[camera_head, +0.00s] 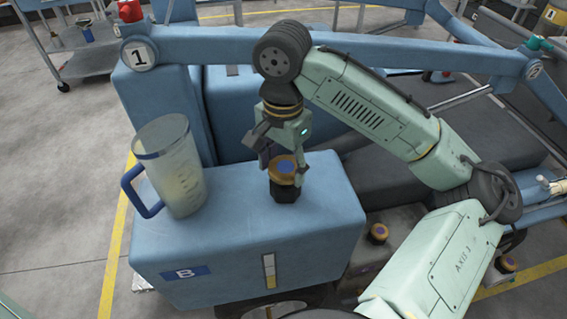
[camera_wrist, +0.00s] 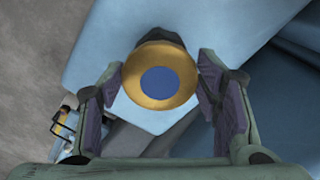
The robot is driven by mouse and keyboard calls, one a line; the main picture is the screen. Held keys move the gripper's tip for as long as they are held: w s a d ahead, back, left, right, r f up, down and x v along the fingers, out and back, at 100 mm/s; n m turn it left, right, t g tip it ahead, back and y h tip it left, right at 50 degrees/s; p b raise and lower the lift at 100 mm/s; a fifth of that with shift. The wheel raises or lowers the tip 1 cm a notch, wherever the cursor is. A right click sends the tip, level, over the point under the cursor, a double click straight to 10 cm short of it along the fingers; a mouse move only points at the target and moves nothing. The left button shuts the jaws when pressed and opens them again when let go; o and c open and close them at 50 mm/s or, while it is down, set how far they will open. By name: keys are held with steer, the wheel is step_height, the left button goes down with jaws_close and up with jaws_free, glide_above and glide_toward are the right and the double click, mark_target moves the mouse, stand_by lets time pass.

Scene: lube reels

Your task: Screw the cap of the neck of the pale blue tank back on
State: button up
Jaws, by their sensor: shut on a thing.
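The pale blue tank (camera_head: 240,235) with a "B" label stands at the front in the head view. Its short black neck (camera_head: 286,194) rises from the top. The gold cap with a blue disc (camera_head: 285,172) is between the fingers of my gripper (camera_head: 284,166), directly over the neck. My gripper is shut on the cap. In the wrist view the cap (camera_wrist: 160,84) faces the camera between both fingers, and a dark part of the neck (camera_wrist: 160,41) shows behind its far edge. I cannot tell whether the cap touches the neck or how deep it sits.
A clear jug (camera_head: 175,175) with a blue handle stands on the tank's top, left of my gripper. A blue frame beam (camera_head: 215,45) crosses behind. Two other gold-capped fittings sit lower right, one near the tank (camera_head: 378,233), one farther right (camera_head: 507,264).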

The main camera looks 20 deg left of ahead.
steer(key=shift+m, duration=1.1)
steer(key=o, duration=1.4)
steer(key=o, duration=0.3)
steer(key=shift+r, duration=3)
